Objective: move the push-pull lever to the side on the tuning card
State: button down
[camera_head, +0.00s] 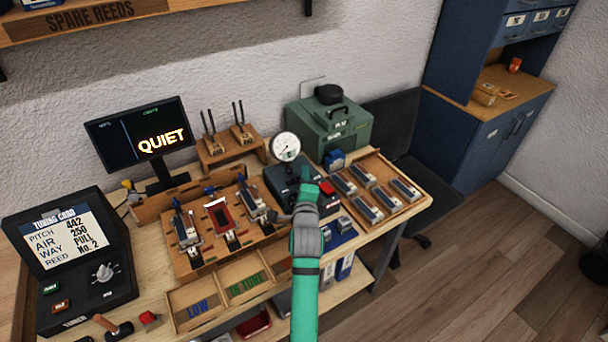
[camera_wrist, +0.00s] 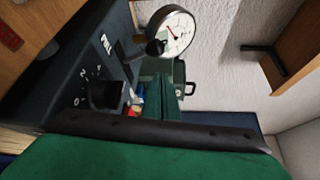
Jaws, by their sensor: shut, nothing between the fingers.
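The tuning card (camera_head: 63,238) in the open case at the left reads pitch 442, air 250, way PULL, reed No. 2. The push-pull lever (camera_wrist: 157,47) shows in the wrist view as a black ball knob on a stem, beside a short white label on the dark box (camera_wrist: 75,70). The label seems to read PULL. In the head view the lever cannot be made out, and my arm covers part of the box (camera_head: 277,183). My gripper (camera_head: 307,180) is shut and empty at the box. In the wrist view its green fingers (camera_wrist: 163,98) are near the lever, apart from its knob.
A round gauge (camera_head: 286,147) stands on the box, near the lever. A black dial (camera_wrist: 104,96) with numbers is close to my fingers. A red button (camera_head: 327,188) and a tray of reed blocks (camera_head: 408,207) lie to the right. A green case (camera_head: 335,128) stands behind.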

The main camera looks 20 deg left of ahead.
jog(key=d, duration=0.4)
jog(key=shift+s+r, duration=0.15)
jog(key=shift+s, duration=0.05)
jog(key=f+v, duration=0.1)
jog(key=v, duration=0.8)
jog(key=shift+f, duration=0.45)
jog(key=shift+s, duration=0.15)
